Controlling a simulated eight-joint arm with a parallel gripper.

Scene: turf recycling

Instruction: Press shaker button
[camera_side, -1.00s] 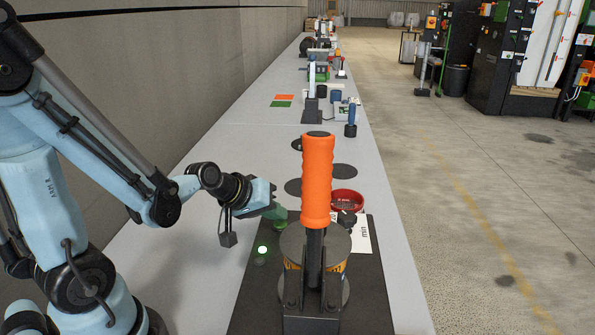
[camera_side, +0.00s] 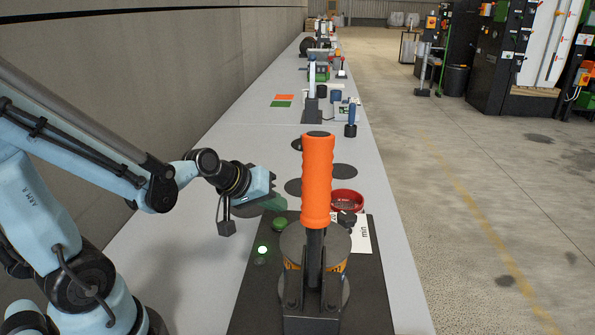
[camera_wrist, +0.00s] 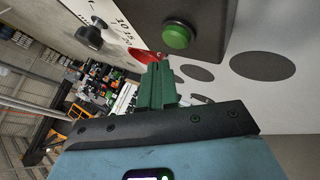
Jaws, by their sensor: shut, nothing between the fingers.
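The green shaker button (camera_side: 279,224) sits on the dark base plate (camera_side: 247,291) of the shaker, left of the metal can (camera_side: 291,248). In the wrist view the round green button (camera_wrist: 177,36) is unobstructed on its dark panel. My gripper (camera_side: 280,204), with green fingers, is just above the button and apart from it in the side view. Its fingers (camera_wrist: 157,66) are closed together and empty in the wrist view. A small round light (camera_side: 263,250) in front of the button glows whitish green.
A large orange lever handle (camera_side: 317,180) stands upright before the can. A black dial knob (camera_side: 347,218) sits by a white "min" label (camera_side: 364,234). A red dish (camera_side: 347,201) lies behind. The grey bench (camera_side: 170,265) is clear at left.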

